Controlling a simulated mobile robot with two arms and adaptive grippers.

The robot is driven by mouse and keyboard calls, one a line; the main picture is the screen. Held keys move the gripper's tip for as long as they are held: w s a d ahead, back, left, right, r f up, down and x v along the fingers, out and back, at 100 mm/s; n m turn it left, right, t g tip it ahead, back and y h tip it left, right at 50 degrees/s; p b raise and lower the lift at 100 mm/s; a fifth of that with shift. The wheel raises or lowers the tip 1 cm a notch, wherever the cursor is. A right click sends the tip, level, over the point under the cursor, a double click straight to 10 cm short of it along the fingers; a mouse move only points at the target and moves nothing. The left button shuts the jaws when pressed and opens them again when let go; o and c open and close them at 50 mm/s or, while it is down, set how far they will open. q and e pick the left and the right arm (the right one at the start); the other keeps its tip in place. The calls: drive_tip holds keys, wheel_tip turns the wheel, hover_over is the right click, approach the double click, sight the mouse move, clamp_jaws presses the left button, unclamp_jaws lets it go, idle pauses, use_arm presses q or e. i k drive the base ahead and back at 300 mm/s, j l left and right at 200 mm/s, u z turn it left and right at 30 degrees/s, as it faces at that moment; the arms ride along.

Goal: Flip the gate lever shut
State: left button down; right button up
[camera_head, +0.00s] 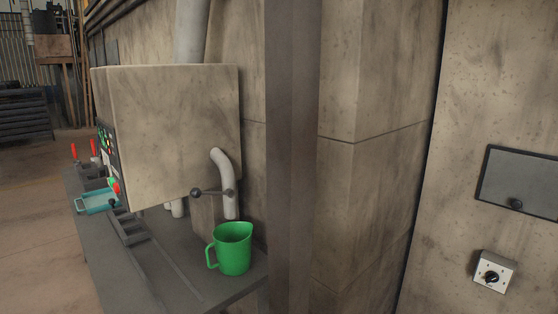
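A dark lever (212,192) with a round ball end sits across a pale curved pipe (228,180) on the side of a large beige machine housing (170,130). The lever lies about level, its ball end pointing left. I cannot tell from this view whether the gate is open or shut. The pipe's mouth points down above a green jug (233,250) with its handle to the left. The jug stands upright on a grey bench (150,270). Neither of my grippers is in view.
A dark vertical post (291,160) and a beige block wall (375,150) stand right of the bench. A teal tray (97,202) and red-handled clamps (94,148) are at the left. A wall box with a black knob (493,277) is at far right. Open floor (35,200) lies left.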

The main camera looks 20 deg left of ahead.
sight(194, 193)
drive_tip(key=u, duration=1.75)
drive_tip(key=i+j+z, duration=0.2)
drive_tip(key=j+z, duration=0.15)
drive_tip(key=j, duration=0.4)
drive_tip(key=i+j+z, duration=0.1)
drive_tip(key=j+z, duration=0.2)
drive_tip(key=j, duration=0.45)
drive_tip(key=j+z, duration=0.35)
drive_tip(key=j, duration=0.45)
